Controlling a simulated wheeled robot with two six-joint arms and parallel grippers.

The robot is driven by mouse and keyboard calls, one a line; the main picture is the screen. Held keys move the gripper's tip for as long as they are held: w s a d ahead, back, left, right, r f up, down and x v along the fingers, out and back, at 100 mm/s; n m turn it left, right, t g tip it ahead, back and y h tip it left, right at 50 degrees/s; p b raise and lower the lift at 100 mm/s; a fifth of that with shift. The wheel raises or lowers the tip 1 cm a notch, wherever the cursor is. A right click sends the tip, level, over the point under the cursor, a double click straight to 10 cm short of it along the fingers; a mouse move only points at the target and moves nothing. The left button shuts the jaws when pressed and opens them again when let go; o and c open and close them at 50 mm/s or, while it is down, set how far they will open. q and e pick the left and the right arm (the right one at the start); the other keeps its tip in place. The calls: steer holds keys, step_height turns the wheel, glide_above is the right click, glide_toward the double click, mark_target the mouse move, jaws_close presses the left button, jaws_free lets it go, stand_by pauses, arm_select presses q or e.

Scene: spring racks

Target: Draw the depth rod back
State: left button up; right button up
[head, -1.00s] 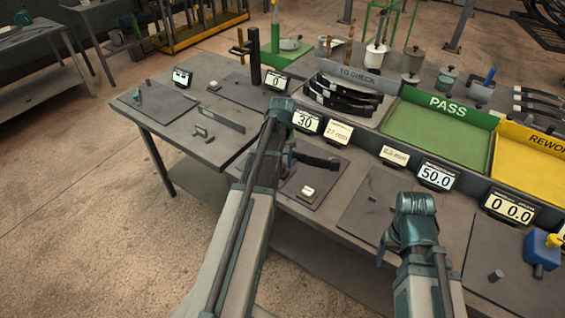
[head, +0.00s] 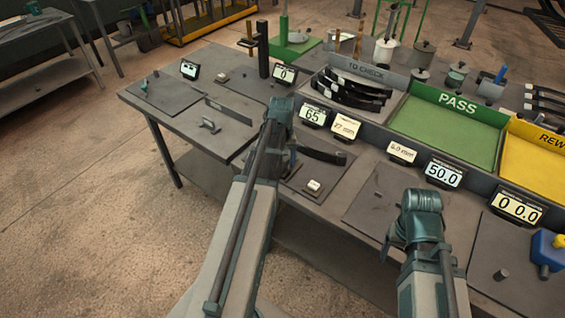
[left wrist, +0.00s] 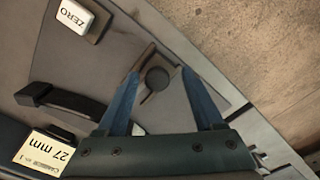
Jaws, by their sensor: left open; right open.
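In the left wrist view, a dark round knob (left wrist: 155,78) with a thin bar beside it sits between the fingers of my left gripper (left wrist: 160,74); it looks like the end of the depth rod. The fingers are open, one on each side, and I cannot tell whether either touches it. In the head view my left arm hides this spot. A small display (head: 313,115) behind it reads 65. A white ZERO button (head: 314,186) lies close by and shows in the left wrist view (left wrist: 76,16). My right gripper (head: 388,243) is open and empty over the bench front.
A dark curved leaf (head: 322,155) lies beside the gauge; a card (left wrist: 45,150) reads 27 mm. Behind stand the TO CHECK tray (head: 372,70), green PASS tray (head: 445,134) and yellow REWORK tray (head: 530,165). A 50.0 display (head: 445,172) stands right.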

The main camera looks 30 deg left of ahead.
arm_select(q)
steer(key=shift+r, duration=0.1)
step_height(320, 180, up, 14)
steer(key=p, duration=1.3)
steer(key=shift+p, duration=0.4)
steer(key=shift+f, duration=0.2)
steer(key=s+d+f+m+b, duration=0.2)
steer(key=s+d+m, duration=0.2)
steer(key=d, duration=0.6)
steer(key=s+d+f+m+b, duration=0.2)
steer(key=s+d+m, duration=0.2)
steer(key=d, duration=0.6)
steer(key=s+d+f+m+y+b, duration=0.1)
steer(key=s+d+m, duration=0.3)
steer(key=d, duration=0.6)
steer(key=shift+s+d+f+b, duration=0.25)
steer(key=shift+d+f+b, duration=0.15)
steer(key=shift+f+b, duration=0.4)
